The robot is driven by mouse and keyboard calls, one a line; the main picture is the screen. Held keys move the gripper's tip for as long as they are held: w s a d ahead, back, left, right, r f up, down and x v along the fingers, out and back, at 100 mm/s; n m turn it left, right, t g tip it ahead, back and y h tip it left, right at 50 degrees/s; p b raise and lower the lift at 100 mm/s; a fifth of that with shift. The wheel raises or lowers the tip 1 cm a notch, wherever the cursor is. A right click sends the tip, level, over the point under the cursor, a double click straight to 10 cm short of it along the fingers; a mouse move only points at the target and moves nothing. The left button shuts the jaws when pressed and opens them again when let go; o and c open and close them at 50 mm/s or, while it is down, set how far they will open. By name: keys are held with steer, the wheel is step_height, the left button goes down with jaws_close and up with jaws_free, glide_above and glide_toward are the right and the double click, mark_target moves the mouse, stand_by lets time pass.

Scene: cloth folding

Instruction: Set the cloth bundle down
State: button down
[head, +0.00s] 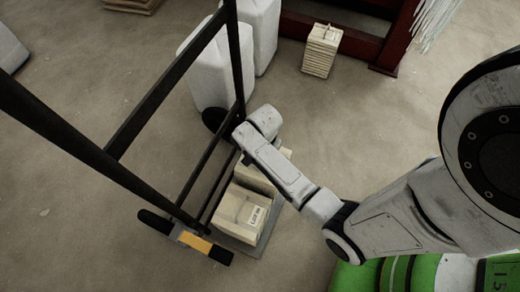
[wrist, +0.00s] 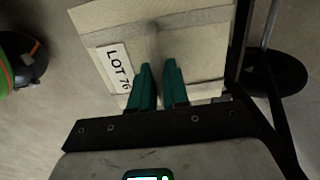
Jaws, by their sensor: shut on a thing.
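My gripper (wrist: 158,74) shows in the wrist view with its two teal fingers close together on a cream cloth bundle (wrist: 190,45). The bundle has a dark strap and a white "LOT 76" label. In the head view, two cream bundles sit low by the black frame: a front one (head: 238,208) with a white label, and one behind it (head: 255,177) partly covered by my arm. I cannot tell surely which of the two is gripped. My fingers are hidden in the head view. A grey flat base (head: 246,246) shows under the front bundle.
A black metal frame (head: 150,105) with round and bar-shaped feet stands left of the bundles. White containers (head: 205,65) stand behind. A tied cream stack (head: 321,52) sits on the floor near a red frame (head: 345,30).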

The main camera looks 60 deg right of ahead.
step_height(320, 180, down, 5)
steer(key=shift+d+b, duration=0.1)
steer(key=shift+b, duration=1)
steer(key=c, duration=1.1)
jaws_free()
steer(key=shift+f, duration=0.2)
steer(key=shift+r, duration=0.1)
step_height(320, 180, up, 12)
steer(key=p, duration=0.5)
steer(key=shift+f, duration=0.2)
steer(key=shift+r, duration=0.15)
steer(key=s+a+r+n+t, duration=0.1)
steer(key=s+a+r+n, duration=0.6)
steer(key=n, duration=1)
step_height(320, 180, up, 4)
steer(key=a, duration=0.2)
steer(key=shift+s+a+f, duration=0.25)
steer(key=shift+s+a, duration=0.05)
steer(key=shift+a, duration=0.05)
